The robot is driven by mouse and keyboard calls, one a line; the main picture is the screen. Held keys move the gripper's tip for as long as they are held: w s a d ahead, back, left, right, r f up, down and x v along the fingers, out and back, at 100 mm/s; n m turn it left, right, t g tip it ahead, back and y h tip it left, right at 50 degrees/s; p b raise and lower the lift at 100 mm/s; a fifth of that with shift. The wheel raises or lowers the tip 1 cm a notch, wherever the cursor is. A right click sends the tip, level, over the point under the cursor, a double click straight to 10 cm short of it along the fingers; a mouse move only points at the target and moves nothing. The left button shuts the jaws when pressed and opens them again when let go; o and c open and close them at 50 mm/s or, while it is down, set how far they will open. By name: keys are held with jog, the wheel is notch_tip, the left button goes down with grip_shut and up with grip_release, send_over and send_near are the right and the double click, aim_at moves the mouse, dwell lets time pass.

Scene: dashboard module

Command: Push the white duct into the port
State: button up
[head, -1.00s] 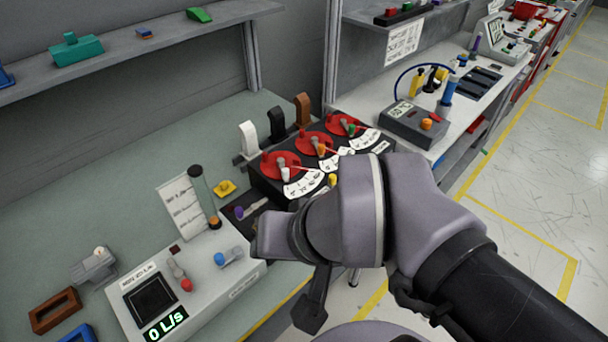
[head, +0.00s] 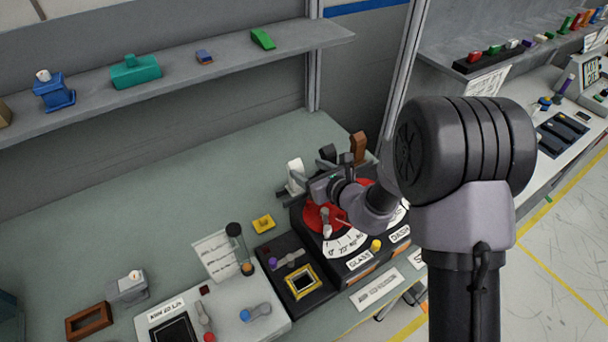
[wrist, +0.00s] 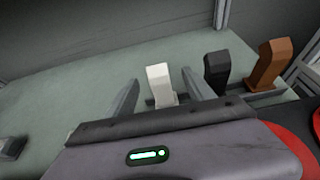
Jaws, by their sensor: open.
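The white duct (head: 295,172) stands upright at the back left of the black dial module (head: 345,262). In the wrist view the white duct (wrist: 160,80) stands between the two fingers of my gripper (wrist: 160,77), with gaps showing beside it. My gripper (head: 303,182) is open, low behind the red dial, with its fingers around or just in front of the duct; the exact depth is unclear. The duct's lower end and the port are hidden by the gripper body and module.
A black duct (wrist: 217,72) and a brown duct (wrist: 272,64) stand in a row to the right, the black one close to my right finger. A yellow block (head: 263,223) and a clear tube (head: 238,245) are at left. The bench behind the duct is clear.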

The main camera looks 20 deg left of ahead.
aim_at(291, 162)
jog(key=x, duration=0.4)
jog(key=shift+w+a+f, duration=0.1)
jog(key=shift+a, duration=0.1)
jog(key=b+x, duration=0.1)
jog(key=x, duration=0.4)
jog(key=shift+s+a+f+b, duration=0.2)
jog(key=shift+a+f+b, duration=0.05)
jog(key=shift+a+b, duration=0.1)
jog(key=shift+w, duration=0.1)
jog(key=shift+r, duration=0.1)
jog(key=shift+c, duration=0.4)
grip_shut()
